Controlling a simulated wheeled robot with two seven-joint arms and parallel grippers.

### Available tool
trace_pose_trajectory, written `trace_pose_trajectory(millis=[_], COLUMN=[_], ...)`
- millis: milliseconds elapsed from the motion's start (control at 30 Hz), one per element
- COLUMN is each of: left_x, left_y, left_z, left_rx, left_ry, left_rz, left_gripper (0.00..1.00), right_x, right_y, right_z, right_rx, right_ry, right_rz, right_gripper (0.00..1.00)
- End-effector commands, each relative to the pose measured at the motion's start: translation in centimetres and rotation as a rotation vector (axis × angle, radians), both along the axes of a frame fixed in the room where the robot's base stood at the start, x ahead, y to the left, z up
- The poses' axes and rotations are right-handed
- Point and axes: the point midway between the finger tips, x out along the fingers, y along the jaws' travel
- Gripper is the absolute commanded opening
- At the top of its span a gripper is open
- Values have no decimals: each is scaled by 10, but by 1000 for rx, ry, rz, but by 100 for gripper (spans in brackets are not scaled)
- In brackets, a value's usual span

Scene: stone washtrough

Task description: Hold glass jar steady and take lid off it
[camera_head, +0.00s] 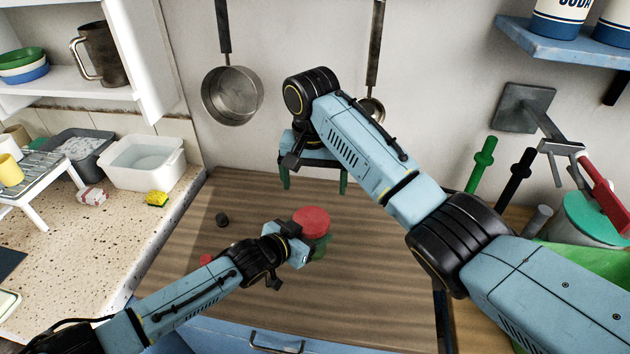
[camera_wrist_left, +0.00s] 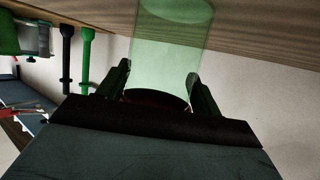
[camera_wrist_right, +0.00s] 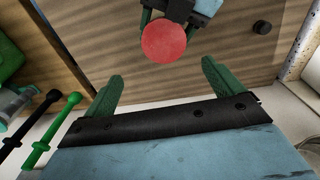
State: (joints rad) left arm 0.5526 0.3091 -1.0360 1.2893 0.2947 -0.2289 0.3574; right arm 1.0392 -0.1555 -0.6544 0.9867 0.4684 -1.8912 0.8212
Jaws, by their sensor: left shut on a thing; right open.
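The glass jar (camera_head: 320,246) is green and see-through and stands on the wooden counter, with a round red lid (camera_head: 311,221) on top. My left gripper (camera_head: 308,247) is shut on the jar just below the lid. In the left wrist view the jar (camera_wrist_left: 172,40) is between the fingers (camera_wrist_left: 159,70). My right gripper (camera_head: 314,182) is open and empty, fingers down, behind the jar and apart from it. In the right wrist view the lid (camera_wrist_right: 164,41) shows beyond and between the right fingertips (camera_wrist_right: 160,72). My left gripper hides part of the jar.
A small dark knob-like thing (camera_head: 222,219) and a small red thing (camera_head: 206,260) lie on the wooden counter (camera_head: 360,300) left of the jar. Pans (camera_head: 232,95) hang on the back wall. Green and black handles (camera_head: 483,160) stand at right. A white basin (camera_head: 142,162) stands at left.

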Motion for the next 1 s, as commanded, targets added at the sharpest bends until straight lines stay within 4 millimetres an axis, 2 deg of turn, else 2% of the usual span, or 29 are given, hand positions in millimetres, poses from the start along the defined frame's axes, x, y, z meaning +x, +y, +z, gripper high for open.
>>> trace_pose_trajectory(millis=[133, 400, 600, 967, 1000], left_x=[1, 1, 2, 2, 2], left_y=[1, 1, 0, -1, -1], left_z=[-1, 1, 2, 3, 3], left_rx=[6, 3, 0, -3, -3], left_ry=[-1, -4, -5, -7, -7], left_rz=[1, 0, 1, -1, -1], left_gripper=[1, 1, 1, 1, 1], right_x=[0, 1, 3, 3, 3], right_y=[-2, -3, -3, -3, -3], right_z=[-8, -50, -71, -77, -77], right_rx=[-3, -3, -3, -2, -2], right_ry=[-1, 0, -3, -3, -3], right_rz=[-36, -34, -33, -33, -33], right_gripper=[93, 93, 93, 93, 89])
